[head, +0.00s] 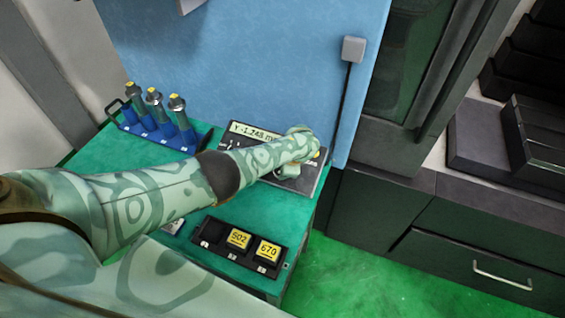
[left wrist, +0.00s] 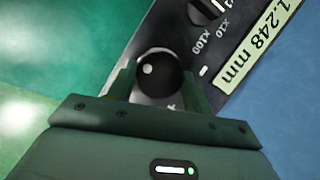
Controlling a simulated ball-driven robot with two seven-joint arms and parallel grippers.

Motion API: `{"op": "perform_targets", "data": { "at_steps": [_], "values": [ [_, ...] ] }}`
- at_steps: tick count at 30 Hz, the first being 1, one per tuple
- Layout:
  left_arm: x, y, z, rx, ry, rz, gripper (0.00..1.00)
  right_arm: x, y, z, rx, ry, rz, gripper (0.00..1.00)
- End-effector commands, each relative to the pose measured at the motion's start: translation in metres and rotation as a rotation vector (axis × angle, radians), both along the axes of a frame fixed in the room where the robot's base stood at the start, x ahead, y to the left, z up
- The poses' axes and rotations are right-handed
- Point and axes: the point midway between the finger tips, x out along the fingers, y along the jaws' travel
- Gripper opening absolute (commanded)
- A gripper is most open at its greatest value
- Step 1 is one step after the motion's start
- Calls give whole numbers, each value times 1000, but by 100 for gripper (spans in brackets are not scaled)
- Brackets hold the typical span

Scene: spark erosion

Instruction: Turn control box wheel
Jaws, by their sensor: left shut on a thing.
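The control box (head: 308,181) lies on the green bench top, with a display reading "Y -1.248 mm". In the left wrist view the grey box (left wrist: 140,38) shows a selector knob with x10 and x100 marks and part of the display. My left gripper (head: 303,146) is over the box's right end in the head view. In the left wrist view its two fingers (left wrist: 160,85) are shut on a black round knob (left wrist: 158,72) at the wheel. The wheel's pale disc (left wrist: 155,56) shows only partly behind the knob. My right gripper is not in view.
A blue rack (head: 165,133) with several tools stands at the bench's back left. A black tray (head: 222,256) with yellow blocks marked 502 and 670 lies near the front edge. A blue panel rises behind the box, with a cable beside it.

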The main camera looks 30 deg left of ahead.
Motion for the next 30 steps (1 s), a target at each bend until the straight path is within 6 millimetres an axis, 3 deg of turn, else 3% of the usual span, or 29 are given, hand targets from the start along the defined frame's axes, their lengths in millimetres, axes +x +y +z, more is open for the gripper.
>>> {"op": "perform_targets", "data": {
  "at_steps": [18,30],
  "values": [
    [-8,-3,-4,198,19,-509,28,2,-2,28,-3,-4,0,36],
    [-9,-3,-6,268,23,-681,28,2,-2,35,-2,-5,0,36]
  ]
}}
